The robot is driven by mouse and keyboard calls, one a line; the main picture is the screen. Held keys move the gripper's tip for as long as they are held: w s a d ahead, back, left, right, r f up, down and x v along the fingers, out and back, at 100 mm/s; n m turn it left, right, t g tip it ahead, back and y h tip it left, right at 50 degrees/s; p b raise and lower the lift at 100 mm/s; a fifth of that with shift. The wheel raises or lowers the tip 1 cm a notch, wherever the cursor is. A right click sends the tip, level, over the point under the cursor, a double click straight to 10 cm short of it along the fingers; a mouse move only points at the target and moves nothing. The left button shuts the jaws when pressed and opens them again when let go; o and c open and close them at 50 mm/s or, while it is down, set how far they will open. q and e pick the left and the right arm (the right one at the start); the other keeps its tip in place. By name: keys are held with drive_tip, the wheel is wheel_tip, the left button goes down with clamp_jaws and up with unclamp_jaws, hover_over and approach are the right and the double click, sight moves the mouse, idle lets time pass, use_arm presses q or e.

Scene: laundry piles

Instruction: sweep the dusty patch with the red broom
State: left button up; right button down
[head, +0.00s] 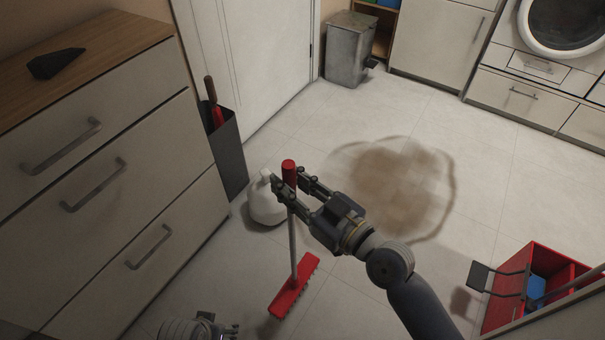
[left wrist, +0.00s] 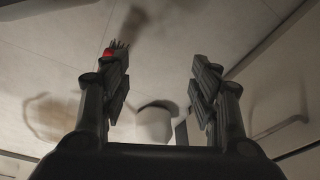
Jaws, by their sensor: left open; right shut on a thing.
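The red broom (head: 293,287) hangs roughly upright, with a red grip on top, a thin grey pole and a wide red head low over the tiles; I cannot tell whether its bristles touch the floor. My right gripper (head: 290,182) is shut on the broom's red grip. The dusty patch (head: 395,185) is a brown stain with a darker curved outline, right of and beyond the broom. My left gripper (head: 215,327) is partly cut off at the bottom edge. In the left wrist view it (left wrist: 160,85) is open and empty; a bit of red broom head shows behind one finger.
A white jug (head: 265,203) stands on the floor just behind the broom pole. A dark bin (head: 228,150) with a red-and-brown-handled item stands beside the drawer cabinet (head: 95,190). A red crate (head: 513,290) is at lower right. A grey pedal bin (head: 348,50) stands at the back.

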wheel_tip(320, 180, down, 3)
drive_tip(key=b, duration=0.3)
drive_tip(key=shift+a+f+b, duration=0.1)
drive_tip(key=shift+f+b, duration=0.1)
drive_tip(key=shift+b, duration=0.1)
use_arm(q)
drive_tip(key=w+v, duration=0.1)
drive_tip(key=v, duration=1)
drive_tip(key=shift+w+a+r+t, duration=0.2)
drive_tip(key=shift+a+r+t, duration=0.2)
drive_tip(key=shift+r, duration=0.1)
use_arm(e)
drive_tip(key=shift+f, duration=0.15)
use_arm(q)
drive_tip(key=shift+d, duration=0.1)
use_arm(e)
drive_tip(key=shift+w, duration=0.1)
